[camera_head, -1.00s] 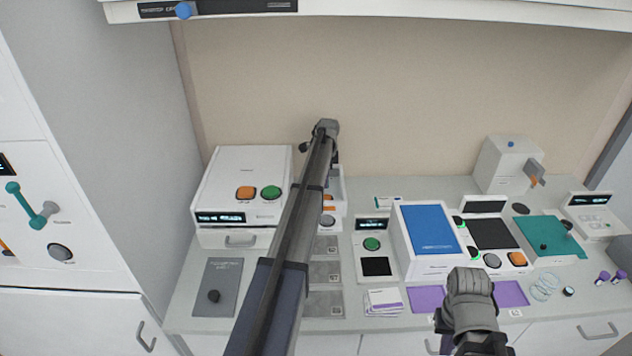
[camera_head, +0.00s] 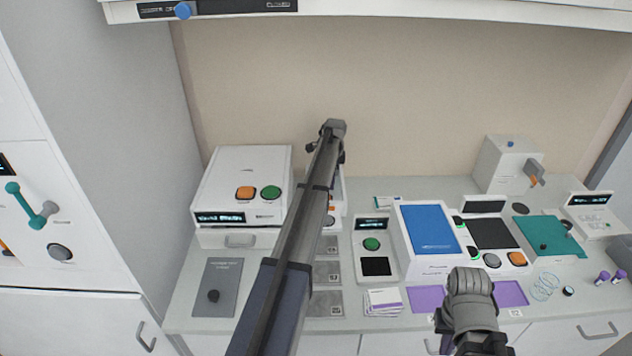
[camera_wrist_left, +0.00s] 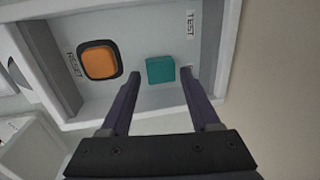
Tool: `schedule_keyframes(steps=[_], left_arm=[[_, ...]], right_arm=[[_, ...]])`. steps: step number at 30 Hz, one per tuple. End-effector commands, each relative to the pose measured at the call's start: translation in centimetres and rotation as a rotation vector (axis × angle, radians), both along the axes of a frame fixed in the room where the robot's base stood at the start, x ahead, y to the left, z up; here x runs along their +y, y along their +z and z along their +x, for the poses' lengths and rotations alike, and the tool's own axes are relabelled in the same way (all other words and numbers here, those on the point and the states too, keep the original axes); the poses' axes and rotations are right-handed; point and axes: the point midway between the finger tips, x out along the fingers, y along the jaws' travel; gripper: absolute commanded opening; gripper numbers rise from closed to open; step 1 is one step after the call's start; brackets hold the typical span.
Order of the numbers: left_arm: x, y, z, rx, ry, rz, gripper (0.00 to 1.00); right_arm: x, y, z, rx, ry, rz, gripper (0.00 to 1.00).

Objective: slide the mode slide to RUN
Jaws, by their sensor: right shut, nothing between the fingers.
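The mode slide's teal square knob (camera_wrist_left: 160,69) shows in the left wrist view, on a pale panel with a TEST label (camera_wrist_left: 191,24) beyond it. My left gripper (camera_wrist_left: 161,78) is open, with one finger on either side of the knob and gaps visible. I cannot tell whether a finger touches it. A RUN label is not readable. In the head view my left arm hides most of the white box (camera_head: 338,190) behind it. My right gripper (camera_head: 468,318) is shut and empty at the counter's front; its fingertips are hard to make out.
An orange RESET button (camera_wrist_left: 99,61) sits left of the knob, and a raised rim borders the panel. A white device (camera_head: 243,185) stands left of my left arm, and a blue-topped box (camera_head: 430,230) stands to the right. A shelf (camera_head: 400,22) overhangs the back.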

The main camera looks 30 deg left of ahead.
Motion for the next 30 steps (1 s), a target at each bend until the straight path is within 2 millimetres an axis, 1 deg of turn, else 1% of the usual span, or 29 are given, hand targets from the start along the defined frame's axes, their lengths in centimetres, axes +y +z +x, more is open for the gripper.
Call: schedule_keyframes(steps=[8, 30], left_arm=[[0.1, 0.4, 0.0, 0.0, 0.001, 0.001, 0.62], [0.2, 7.1, 0.0, -0.001, 0.001, 0.002, 0.62]], right_arm=[[0.0, 0.4, 0.0, 0.0, 0.0, 0.0, 0.0], [0.0, 7.1, 0.0, 0.0, 0.003, 0.0, 0.0]])
